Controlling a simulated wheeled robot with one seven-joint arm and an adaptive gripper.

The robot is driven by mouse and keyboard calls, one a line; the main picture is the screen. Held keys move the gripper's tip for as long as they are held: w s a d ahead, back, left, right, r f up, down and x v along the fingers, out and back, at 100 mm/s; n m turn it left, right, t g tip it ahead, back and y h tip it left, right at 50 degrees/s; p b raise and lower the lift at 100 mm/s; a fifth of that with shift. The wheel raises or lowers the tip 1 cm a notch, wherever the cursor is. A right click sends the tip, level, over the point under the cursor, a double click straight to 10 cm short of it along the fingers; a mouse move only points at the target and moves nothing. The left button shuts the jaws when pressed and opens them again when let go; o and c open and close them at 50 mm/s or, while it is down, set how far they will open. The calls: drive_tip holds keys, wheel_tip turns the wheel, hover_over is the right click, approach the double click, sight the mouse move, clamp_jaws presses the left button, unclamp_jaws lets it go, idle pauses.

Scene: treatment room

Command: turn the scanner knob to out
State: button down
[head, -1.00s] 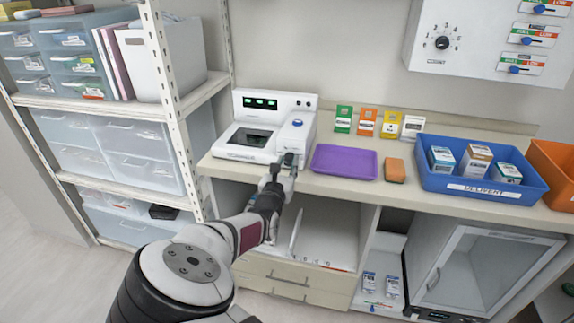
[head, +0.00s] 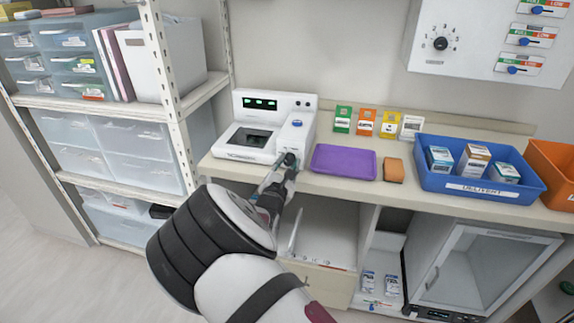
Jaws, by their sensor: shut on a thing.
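The white scanner (head: 263,128) stands at the left end of the counter, with a green-lit display along its raised back and a dark window on its top. A blue button (head: 297,123) sits on its right part. My gripper (head: 288,158) is at the scanner's lower right front, shut on what seems to be the scanner knob. The fingers hide the knob, so its pointer and any markings cannot be read.
A purple tray (head: 344,162) and an orange-brown sponge (head: 394,171) lie just right of my gripper. A blue bin (head: 478,187) with boxes stands further right. Small coloured packets line the wall. A white shelf post (head: 172,100) rises at the left.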

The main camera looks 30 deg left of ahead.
drive_tip(key=m+b, duration=0.3)
drive_tip(key=m, duration=0.2)
drive_tip(key=shift+w+f+m, duration=0.1)
drive_tip(key=shift+f+m, duration=0.05)
drive_tip(key=shift+m, duration=0.15)
drive_tip(key=m+b, duration=0.4)
drive_tip(key=b, duration=0.2)
drive_tip(key=shift+f+m+b, duration=0.15)
drive_tip(key=shift+m+b, duration=0.2)
drive_tip(key=shift+m, duration=0.05)
drive_tip(key=m+b, duration=0.5)
drive_tip(key=b, duration=0.7)
drive_tip(key=shift+f+b, duration=0.15)
drive_tip(key=shift+b, duration=0.15)
drive_tip(key=m+b, duration=0.3)
drive_tip(key=b, duration=0.6)
drive_tip(key=shift+m, duration=0.4)
drive_tip(key=m+b, duration=0.1)
drive_tip(key=b, duration=0.2)
drive_tip(key=shift+m+b, duration=0.3)
drive_tip(key=shift+b, duration=0.6)
drive_tip(key=shift+r, duration=0.2)
drive_tip(key=c, duration=1.3)
unclamp_jaws()
